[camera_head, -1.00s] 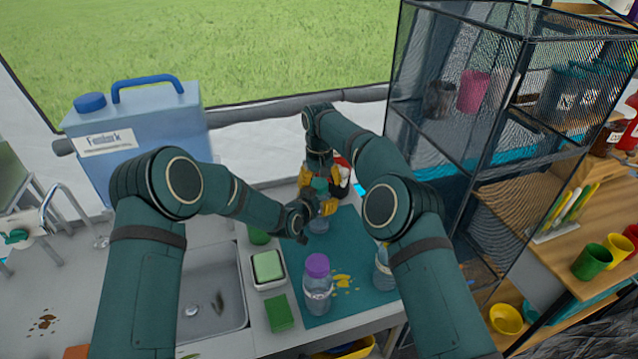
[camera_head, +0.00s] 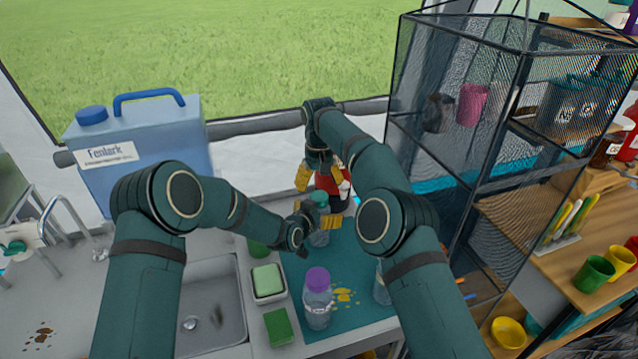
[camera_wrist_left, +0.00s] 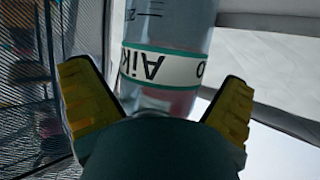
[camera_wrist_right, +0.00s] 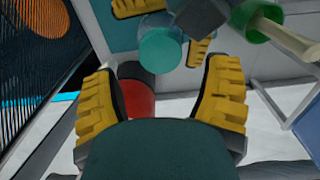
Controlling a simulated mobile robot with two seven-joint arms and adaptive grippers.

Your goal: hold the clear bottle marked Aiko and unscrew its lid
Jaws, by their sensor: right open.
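The clear bottle marked Aiko (camera_wrist_left: 165,65) fills the middle of the left wrist view, its label upside down there. In the head view its teal lid (camera_head: 319,198) faces up. My right gripper (camera_head: 322,181) is above the lid, pointing down, open and empty. In the right wrist view the teal lid (camera_wrist_right: 160,47) lies beyond and between my open right fingers (camera_wrist_right: 160,85), apart from them. The bottle's base is partly hidden.
A red and black container (camera_head: 331,183) stands close behind the bottle. A purple-lidded bottle (camera_head: 318,303) and another bottle (camera_head: 381,284), partly behind my right arm, stand on the teal mat (camera_head: 350,318). A sink (camera_head: 213,310) is at left, a mesh rack (camera_head: 455,130) at right.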

